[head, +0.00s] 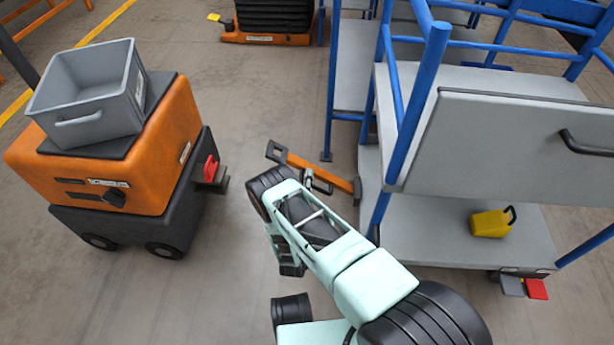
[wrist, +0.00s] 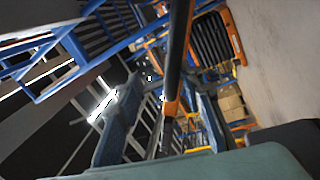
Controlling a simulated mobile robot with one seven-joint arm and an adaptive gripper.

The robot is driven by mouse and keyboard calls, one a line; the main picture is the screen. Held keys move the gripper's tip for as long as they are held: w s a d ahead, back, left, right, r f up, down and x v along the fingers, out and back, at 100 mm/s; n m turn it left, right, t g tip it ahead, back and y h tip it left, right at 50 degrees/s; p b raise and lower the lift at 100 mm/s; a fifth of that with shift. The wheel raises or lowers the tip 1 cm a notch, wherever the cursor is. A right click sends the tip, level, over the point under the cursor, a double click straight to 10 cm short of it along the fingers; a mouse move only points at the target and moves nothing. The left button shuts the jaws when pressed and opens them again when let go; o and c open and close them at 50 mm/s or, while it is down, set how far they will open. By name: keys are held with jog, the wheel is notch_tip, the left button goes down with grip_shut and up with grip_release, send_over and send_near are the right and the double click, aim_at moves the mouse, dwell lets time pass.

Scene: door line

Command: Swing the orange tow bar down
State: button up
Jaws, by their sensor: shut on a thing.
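The orange tow bar (head: 335,180) is hinged at the lower left side of the blue-framed cart (head: 402,125). It slants out to the left and ends in a dark loop handle (head: 277,151). My gripper (head: 316,181) is at the middle of the bar and shut on it, with my wrist just below it in the picture. In the wrist view the bar (wrist: 172,108) runs dark and orange between my fingers. The bar's far end stands off the floor, tilted; its exact angle is hard to tell. My gripper hides part of the bar.
An orange tugger (head: 165,140) with a grey bin (head: 92,95) stands at left, its red hitch (head: 211,168) facing the cart. A yellow weight (head: 490,223) sits on the cart's lower shelf. Bare floor lies between tugger and cart.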

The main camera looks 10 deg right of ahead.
jog(key=shift+r, duration=1.25)
